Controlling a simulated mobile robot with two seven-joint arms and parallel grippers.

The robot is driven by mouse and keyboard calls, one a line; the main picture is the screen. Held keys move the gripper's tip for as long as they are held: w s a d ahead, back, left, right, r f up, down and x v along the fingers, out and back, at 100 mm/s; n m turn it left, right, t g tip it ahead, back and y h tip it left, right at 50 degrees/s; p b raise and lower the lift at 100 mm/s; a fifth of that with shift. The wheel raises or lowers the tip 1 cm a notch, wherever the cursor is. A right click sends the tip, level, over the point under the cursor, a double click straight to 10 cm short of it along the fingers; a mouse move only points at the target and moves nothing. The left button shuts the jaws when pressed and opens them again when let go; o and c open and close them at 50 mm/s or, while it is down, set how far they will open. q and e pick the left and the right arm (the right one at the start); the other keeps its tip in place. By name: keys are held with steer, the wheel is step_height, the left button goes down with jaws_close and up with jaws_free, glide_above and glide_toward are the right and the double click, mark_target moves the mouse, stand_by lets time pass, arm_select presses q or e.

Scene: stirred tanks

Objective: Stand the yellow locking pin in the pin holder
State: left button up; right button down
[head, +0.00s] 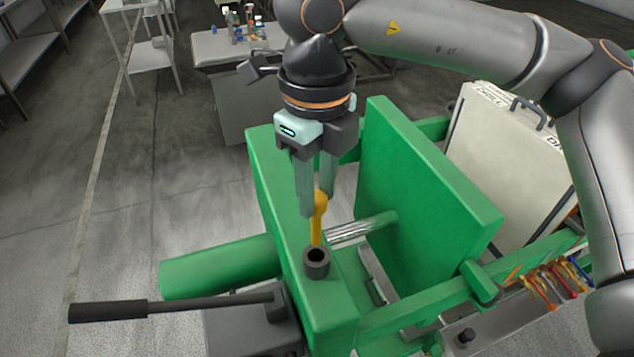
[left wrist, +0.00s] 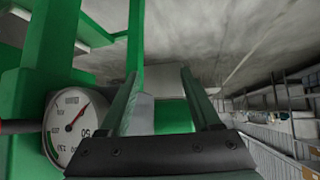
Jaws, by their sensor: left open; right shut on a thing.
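The yellow locking pin (head: 319,222) hangs upright from my right gripper (head: 317,200), which is shut on its upper end. The pin holder (head: 316,262) is a short dark cup with an open top on the green frame (head: 333,308). The pin's lower end is close above and behind the cup's rim in the head view; I cannot tell whether it touches the cup. My left gripper (left wrist: 175,105) shows in the left wrist view, open with nothing between its fingers. It is not seen in the head view.
A black-handled lever (head: 150,308) sticks out at the lower left. A tall green plate (head: 428,190) stands right of the pin. A pale case (head: 508,165) and several coloured clips (head: 555,282) are at the right. In the left wrist view a round gauge (left wrist: 75,128) is close by.

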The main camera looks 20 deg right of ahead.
mark_target(317, 243)
steer(key=shift+f+b, duration=0.45)
steer(key=shift+f, duration=0.35)
steer(key=shift+f+b, duration=2.3)
steer(key=shift+f, duration=0.1)
steer(key=shift+c, duration=2.4)
jaws_free()
step_height(317, 243, up, 13)
steer(key=shift+f, duration=0.2)
